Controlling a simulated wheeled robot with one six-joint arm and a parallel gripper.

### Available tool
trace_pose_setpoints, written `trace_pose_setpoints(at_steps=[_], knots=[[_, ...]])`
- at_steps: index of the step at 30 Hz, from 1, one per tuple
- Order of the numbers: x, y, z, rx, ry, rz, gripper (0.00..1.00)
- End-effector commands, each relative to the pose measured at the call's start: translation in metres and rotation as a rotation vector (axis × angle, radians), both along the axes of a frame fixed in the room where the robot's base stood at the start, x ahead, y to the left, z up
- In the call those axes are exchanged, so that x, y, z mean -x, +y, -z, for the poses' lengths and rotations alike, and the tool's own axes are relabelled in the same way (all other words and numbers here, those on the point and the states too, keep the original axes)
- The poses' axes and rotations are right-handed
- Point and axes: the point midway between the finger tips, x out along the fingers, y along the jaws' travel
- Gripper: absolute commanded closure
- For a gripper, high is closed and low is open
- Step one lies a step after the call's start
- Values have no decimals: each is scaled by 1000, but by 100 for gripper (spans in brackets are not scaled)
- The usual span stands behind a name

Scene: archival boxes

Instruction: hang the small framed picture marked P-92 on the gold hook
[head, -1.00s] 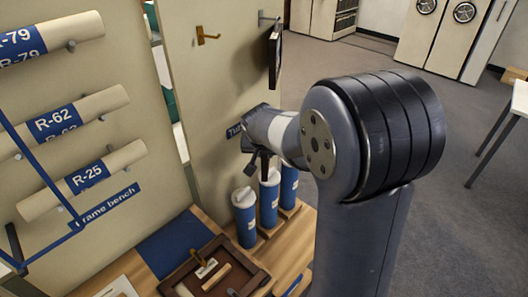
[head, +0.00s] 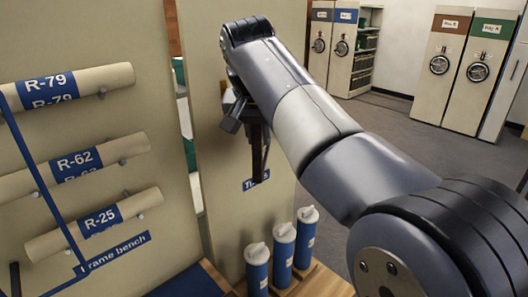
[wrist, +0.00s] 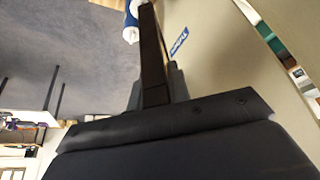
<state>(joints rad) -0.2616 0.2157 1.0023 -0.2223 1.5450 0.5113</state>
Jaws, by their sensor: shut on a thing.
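My gripper (head: 246,116) is raised in front of the beige panel (head: 205,150), above the blue tube label. It is shut on a thin dark frame (head: 258,155), seen almost edge-on and hanging down from the jaws. In the wrist view the frame (wrist: 151,55) shows as a dark brown strip between the two fingers of my gripper (wrist: 155,88). Its face and any P-92 mark cannot be seen. The gold hook is hidden behind my arm and gripper in the head view, and does not show in the wrist view.
Several blue tubes with white caps (head: 283,243) stand on the bench below. Rolled tubes, such as R-62 (head: 75,165), stick out on the left panel. Wheeled shelving (head: 457,70) stands far back right. The floor (head: 400,135) between is clear.

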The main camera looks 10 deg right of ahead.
Motion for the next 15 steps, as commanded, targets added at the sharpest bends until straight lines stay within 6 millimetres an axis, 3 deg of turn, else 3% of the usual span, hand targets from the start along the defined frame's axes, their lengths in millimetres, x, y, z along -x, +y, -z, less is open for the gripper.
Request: trace_pose_setpoints(at_steps=[6,15], knots=[[5,3,-10,-1,4,-9,100],[-7,11,-10,-1,4,-9,100]])
